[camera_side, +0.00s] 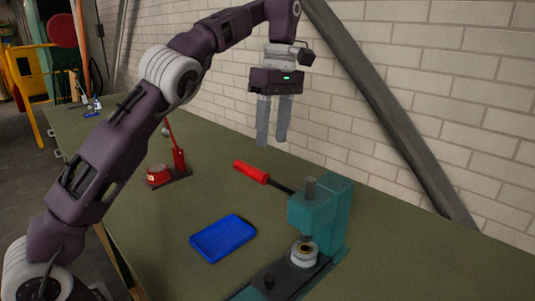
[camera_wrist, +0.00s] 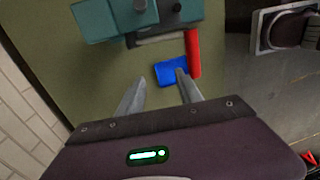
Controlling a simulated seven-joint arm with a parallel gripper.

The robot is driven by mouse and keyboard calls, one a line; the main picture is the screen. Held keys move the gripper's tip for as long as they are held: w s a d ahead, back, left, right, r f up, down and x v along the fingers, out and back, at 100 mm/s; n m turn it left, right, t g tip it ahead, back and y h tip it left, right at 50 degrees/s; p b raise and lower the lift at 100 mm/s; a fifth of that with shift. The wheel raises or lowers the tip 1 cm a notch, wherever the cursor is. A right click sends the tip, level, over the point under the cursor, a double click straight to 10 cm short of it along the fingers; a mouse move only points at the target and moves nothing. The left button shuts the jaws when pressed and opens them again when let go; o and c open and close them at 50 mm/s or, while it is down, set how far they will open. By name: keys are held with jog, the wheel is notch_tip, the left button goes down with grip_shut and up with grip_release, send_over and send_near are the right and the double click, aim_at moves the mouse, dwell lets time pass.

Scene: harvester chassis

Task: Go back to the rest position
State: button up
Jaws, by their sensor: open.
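My gripper (camera_side: 273,122) hangs above the far part of the green table (camera_side: 215,190), pointing down. Its two grey fingers are apart with nothing between them. In the wrist view the fingers (camera_wrist: 158,95) also show apart and empty. No object touches the gripper in either view.
A teal press (camera_side: 322,215) stands at the right, with a small round part (camera_side: 304,252) under its ram. A red-handled lever (camera_side: 252,172) extends from it. A blue tray (camera_side: 223,238) lies in front. A red device (camera_side: 160,174) stands to the left. A brick wall (camera_side: 440,90) is behind.

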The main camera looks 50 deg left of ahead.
jog(key=s+r+m+t+h, duration=0.25)
jog(key=s+r+m, duration=0.35)
jog(key=s, duration=0.5)
jog(key=s+d+f+m+t+y, duration=0.1)
jog(key=s+f+m+t, duration=0.1)
jog(key=s+f+m, duration=0.3)
jog(key=s+d+f+m+t+y, duration=0.1)
jog(key=s+f+m, duration=0.5)
jog(key=s, duration=0.7)
jog(key=shift+s+d+f+m+t, duration=0.3)
jog(key=shift+m+t, duration=0.2)
jog(key=shift+t, duration=0.35)
jog(key=shift+y, duration=0.25)
